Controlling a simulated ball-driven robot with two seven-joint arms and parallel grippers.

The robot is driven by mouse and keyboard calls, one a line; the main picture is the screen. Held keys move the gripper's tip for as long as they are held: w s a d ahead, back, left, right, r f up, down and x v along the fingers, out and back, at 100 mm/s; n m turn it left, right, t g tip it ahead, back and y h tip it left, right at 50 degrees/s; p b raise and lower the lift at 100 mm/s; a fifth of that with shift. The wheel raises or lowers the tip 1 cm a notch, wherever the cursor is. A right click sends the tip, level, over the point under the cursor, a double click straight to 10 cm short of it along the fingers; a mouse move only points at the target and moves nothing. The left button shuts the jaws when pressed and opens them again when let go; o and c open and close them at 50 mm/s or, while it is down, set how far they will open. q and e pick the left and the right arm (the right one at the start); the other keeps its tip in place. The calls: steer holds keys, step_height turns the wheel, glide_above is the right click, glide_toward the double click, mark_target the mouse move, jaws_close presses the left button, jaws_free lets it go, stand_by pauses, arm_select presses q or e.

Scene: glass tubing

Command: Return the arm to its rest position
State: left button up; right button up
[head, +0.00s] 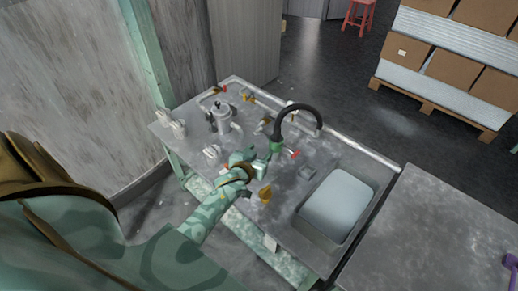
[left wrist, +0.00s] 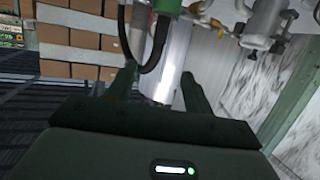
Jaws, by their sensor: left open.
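My left arm, patterned in light green, reaches in from the left over the grey workbench (head: 255,222). My left gripper (head: 266,160) is at the middle of the bench, close to the green base of a black curved tap (head: 298,112). In the left wrist view the two fingers of my left gripper (left wrist: 158,72) stand apart, with no object held between them. The tap's green part (left wrist: 167,6) and black hose show beyond the fingertips; I cannot tell whether they touch. My right gripper is not in view.
A metal pot-like vessel (head: 218,116) and small valves stand on the bench's back left. A sink (head: 338,203) is sunk into its right part. Another grey table (head: 430,235) adjoins at right. Boxes on a pallet (head: 440,72) stand behind. A wall (head: 75,85) is at left.

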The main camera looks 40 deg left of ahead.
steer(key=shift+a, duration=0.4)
